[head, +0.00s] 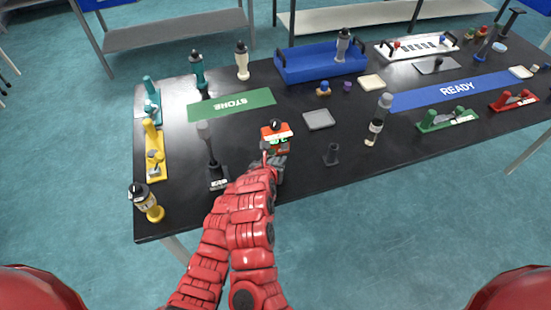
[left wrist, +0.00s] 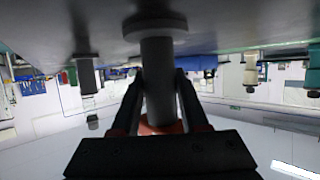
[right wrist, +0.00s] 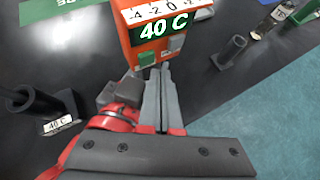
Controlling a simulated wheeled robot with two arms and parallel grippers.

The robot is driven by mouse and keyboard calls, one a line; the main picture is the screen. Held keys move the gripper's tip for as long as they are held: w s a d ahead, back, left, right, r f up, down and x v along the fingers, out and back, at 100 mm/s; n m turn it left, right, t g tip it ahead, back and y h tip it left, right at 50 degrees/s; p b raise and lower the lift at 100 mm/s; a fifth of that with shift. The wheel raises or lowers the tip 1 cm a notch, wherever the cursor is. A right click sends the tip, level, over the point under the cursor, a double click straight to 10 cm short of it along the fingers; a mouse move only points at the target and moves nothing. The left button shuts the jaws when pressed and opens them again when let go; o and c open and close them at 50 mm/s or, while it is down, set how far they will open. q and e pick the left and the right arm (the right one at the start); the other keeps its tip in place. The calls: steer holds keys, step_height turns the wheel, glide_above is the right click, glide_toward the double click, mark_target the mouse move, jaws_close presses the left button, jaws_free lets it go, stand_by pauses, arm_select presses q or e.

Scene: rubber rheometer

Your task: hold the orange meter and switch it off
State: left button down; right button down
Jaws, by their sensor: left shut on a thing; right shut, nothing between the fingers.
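The orange meter (head: 277,131) stands near the table's front, with a black knob on top. In the right wrist view the meter (right wrist: 150,45) shows a lit green "40 C" display, a number scale above it and a green patch (right wrist: 144,58) low on its front. My left gripper (left wrist: 160,100) is shut on the meter's grey post, below the orange body. The post's round foot is at the tabletop; I cannot tell whether it touches. My right gripper (right wrist: 156,72) is shut and empty, its tips just below the meter's front face, close to the green patch. Contact is unclear.
A dark stand labelled "40 C" (head: 218,180) is left of the meter, and a short dark post (head: 332,154) is to its right. A grey tile (head: 319,119) lies behind right. The green STORE mat (head: 231,104) and blue READY mat (head: 457,90) lie farther back.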

steer(key=shift+w, duration=0.15)
steer(key=shift+w+a, duration=0.2)
steer(key=shift+w, duration=0.1)
steer(key=shift+w, duration=0.25)
stand_by(0.6)
steer(key=shift+s, duration=0.1)
steer(key=shift+s+d+r, duration=0.1)
steer(key=shift+s+d, duration=0.1)
steer(key=shift+s, duration=0.4)
steer(key=s+d, duration=0.1)
steer(key=s, duration=0.4)
steer(key=shift+s+d, duration=0.4)
